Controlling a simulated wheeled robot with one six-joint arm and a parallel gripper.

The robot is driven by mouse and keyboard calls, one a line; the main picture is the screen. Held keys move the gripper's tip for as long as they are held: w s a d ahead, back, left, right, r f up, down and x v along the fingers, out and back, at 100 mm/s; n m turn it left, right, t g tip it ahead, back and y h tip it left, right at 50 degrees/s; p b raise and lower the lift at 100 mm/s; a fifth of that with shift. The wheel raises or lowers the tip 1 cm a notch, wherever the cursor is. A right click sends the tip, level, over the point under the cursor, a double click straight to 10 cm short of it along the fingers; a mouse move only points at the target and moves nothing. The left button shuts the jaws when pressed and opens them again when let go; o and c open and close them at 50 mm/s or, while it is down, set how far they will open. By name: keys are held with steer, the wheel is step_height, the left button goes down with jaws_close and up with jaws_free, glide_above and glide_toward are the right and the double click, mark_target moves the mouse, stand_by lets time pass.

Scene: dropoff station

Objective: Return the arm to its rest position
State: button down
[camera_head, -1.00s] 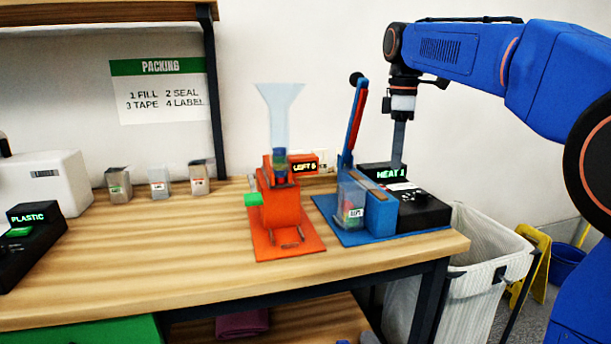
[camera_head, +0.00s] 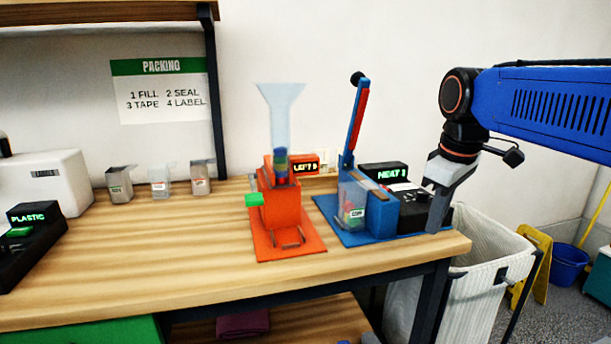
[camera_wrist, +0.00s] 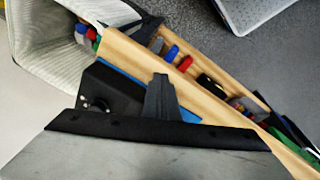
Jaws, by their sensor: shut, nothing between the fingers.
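My blue arm (camera_head: 560,105) reaches in from the right in the head view. My gripper (camera_head: 434,226) points downward, slightly tilted, at the right end of the bench, in front of the black heat unit. Its fingers are together and hold nothing. In the wrist view the gripper (camera_wrist: 160,82) shows as a dark shape over the bench edge. I cannot tell from the head view how far its tip is from the bench or the heat unit.
The blue sealer (camera_head: 381,213) with its raised lever and a bag stands left of my gripper. The orange dispenser (camera_head: 283,210) is further left. A white bin (camera_head: 480,290) stands below the bench's right end. A yellow floor sign (camera_head: 531,262) and blue bucket (camera_head: 568,264) are behind.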

steer(key=s+d+f+m+t, duration=0.2)
steer(key=s+f+m, duration=0.6)
steer(key=s+f, duration=0.8)
step_height(320, 180, down, 2)
steer(key=shift+s+d+f+t, duration=0.25)
steer(key=shift+s+d+t, duration=0.05)
steer(key=shift+d, duration=0.05)
step_height(320, 180, up, 34)
steer(key=m+g, duration=0.5)
steer(key=m, duration=1)
glide_above(389, 190)
steer(key=shift+r, duration=0.2)
step_height(389, 190, down, 14)
